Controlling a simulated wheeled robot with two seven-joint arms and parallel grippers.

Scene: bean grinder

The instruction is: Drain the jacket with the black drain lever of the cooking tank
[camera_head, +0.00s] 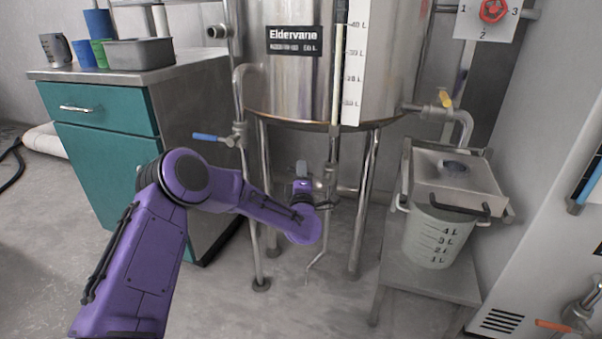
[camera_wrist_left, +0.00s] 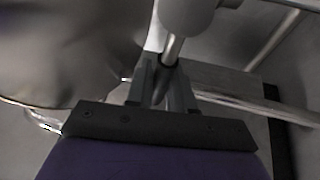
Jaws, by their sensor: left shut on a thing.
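The steel cooking tank (camera_head: 290,85) stands on legs at the centre of the head view. A drain pipe with a valve (camera_head: 331,172) hangs below its middle. My left gripper (camera_head: 325,204) is under the tank beside this pipe. In the left wrist view its two fingers (camera_wrist_left: 162,88) are closed around the dark end of the black drain lever (camera_wrist_left: 161,76). A metal rod runs up from the fingers to a grey rounded part (camera_wrist_left: 187,15). Most of the lever is hidden by the fingers, and in the head view my wrist covers that area. My right gripper is not in view.
A blue-handled valve (camera_head: 207,137) sticks out left of the tank. A yellow-handled outlet (camera_head: 444,99) is above a lidded bucket (camera_head: 437,238) on a low stand at the right. A teal cabinet (camera_head: 110,160) is at the left. Tank legs stand close around my gripper.

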